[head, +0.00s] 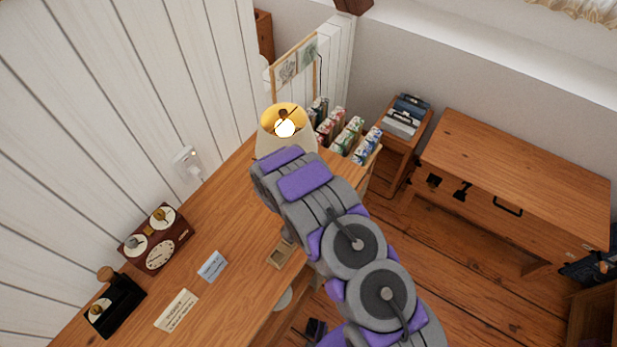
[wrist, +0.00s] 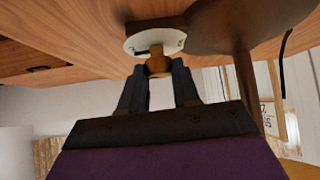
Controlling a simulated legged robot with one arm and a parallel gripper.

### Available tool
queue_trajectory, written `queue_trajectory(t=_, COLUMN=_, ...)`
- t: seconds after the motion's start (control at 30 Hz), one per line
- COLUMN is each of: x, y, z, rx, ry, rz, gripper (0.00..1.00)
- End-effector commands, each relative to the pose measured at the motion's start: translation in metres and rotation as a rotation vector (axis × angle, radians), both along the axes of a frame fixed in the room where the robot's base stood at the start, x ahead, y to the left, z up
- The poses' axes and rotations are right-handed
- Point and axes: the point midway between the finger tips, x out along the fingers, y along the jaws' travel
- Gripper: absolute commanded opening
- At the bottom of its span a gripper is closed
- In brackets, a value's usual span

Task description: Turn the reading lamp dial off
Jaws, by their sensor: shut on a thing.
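The reading lamp (head: 268,137) stands at the far end of the desk, and its bulb glows inside the cream shade. In the wrist view the picture is upside down, with the desk at the top. A white dial plate (wrist: 140,43) with dark marks carries a brass-coloured dial knob (wrist: 158,66). My gripper (wrist: 159,72) has one finger on each side of this knob and is shut on it. The lamp's dark round base (wrist: 225,25) and stem are just right of the dial. In the head view my arm hides the gripper and dial.
The desk (head: 235,220) holds a brown box with dials (head: 157,239), a black holder (head: 117,305), cards (head: 177,311) and a small wooden tray (head: 279,253). Several colourful boxes (head: 345,136) stand behind the lamp. A wooden chest (head: 520,170) is at the right.

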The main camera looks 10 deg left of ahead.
Motion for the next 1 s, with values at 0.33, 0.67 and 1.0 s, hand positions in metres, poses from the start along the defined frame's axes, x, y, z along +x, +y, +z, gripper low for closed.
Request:
queue_trajectory(t=0.33, x=0.0013, y=0.0042, z=0.0039, rx=0.003, ry=-0.004, rz=-0.076, gripper=0.01)
queue_trajectory(t=0.67, x=0.0013, y=0.004, z=0.0018, rx=0.003, ry=-0.004, rz=-0.092, gripper=0.01)
queue_trajectory(t=1.0, x=0.0012, y=0.004, z=0.0015, rx=0.003, ry=-0.003, rz=-0.092, gripper=0.43)
